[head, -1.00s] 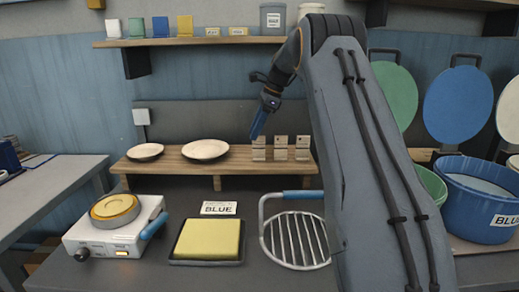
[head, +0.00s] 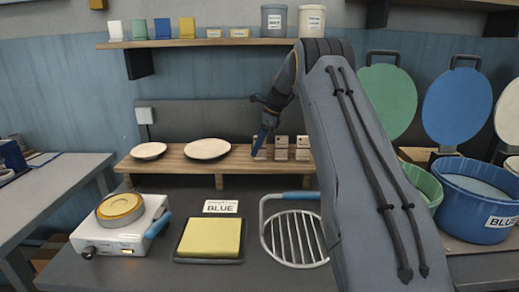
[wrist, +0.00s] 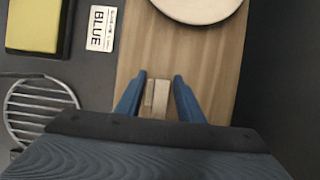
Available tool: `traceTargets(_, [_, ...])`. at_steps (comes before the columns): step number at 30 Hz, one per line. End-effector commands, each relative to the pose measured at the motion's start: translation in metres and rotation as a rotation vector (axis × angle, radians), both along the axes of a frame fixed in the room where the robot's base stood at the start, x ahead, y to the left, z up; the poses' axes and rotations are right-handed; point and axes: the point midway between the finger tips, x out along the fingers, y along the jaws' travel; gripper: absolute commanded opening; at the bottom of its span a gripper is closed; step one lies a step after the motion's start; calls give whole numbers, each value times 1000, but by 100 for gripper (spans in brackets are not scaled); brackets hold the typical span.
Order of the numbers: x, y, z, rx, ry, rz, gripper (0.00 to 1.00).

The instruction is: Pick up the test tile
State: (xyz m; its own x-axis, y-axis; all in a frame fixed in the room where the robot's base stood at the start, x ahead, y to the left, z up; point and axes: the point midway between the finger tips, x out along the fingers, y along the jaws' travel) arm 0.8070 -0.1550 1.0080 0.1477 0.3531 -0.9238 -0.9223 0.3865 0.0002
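Three small pale tiles with markings stand in a row on the wooden rack: a left tile (head: 262,153), a middle tile (head: 281,148) and a right tile (head: 302,149). My gripper (head: 257,154) is at the left tile and partly covers it in the head view. In the wrist view my gripper (wrist: 158,92) is open, with blue fingers on either side of a pale tile (wrist: 159,101). Small gaps seem to show between tile and fingers.
The wooden rack (head: 170,168) also holds two pale plates, the nearer one (head: 207,148) left of my gripper. In front are a yellow pad (head: 211,238) in a dark tray, a wire rack (head: 292,238) and a hotplate (head: 122,235). Blue (head: 480,205) and green tubs stand right.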

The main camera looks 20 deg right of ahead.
Motion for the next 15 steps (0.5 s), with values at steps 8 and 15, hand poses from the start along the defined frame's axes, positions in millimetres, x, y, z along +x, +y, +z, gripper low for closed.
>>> traceTargets(8, [0, 0, 0, 0, 0, 0, 16])
traceTargets(15, [0, 0, 0, 0, 0, 1, 0])
